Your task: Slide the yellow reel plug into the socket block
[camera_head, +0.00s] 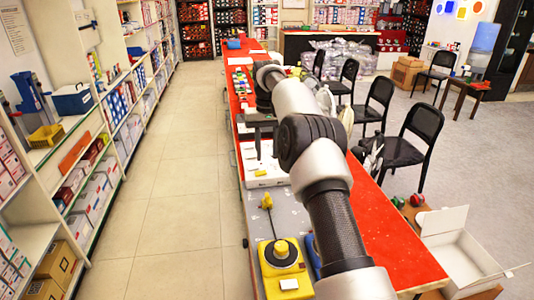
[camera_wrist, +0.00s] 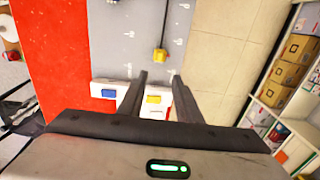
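The yellow reel plug (camera_head: 267,201) lies on the grey mat, its cord running to the yellow reel (camera_head: 283,257) nearer to me. In the wrist view the plug (camera_wrist: 160,55) is just beyond the fingertips, with its dark cord leading away upward. The white socket block (camera_head: 265,181) stands past the plug, beneath my gripper (camera_head: 264,150). In the wrist view the block (camera_wrist: 127,91) shows a blue part at left and a yellow part (camera_wrist: 153,99) between the fingers. My gripper (camera_wrist: 160,75) is open and empty, above the block and apart from the plug.
The grey mat (camera_head: 290,215) lies on a long red table (camera_head: 390,235). A blue object (camera_head: 313,254) sits right of the reel. Black chairs (camera_head: 413,140) and an open white box (camera_head: 458,245) stand at right. Shelving (camera_head: 75,130) lines the left, beyond a clear tiled aisle.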

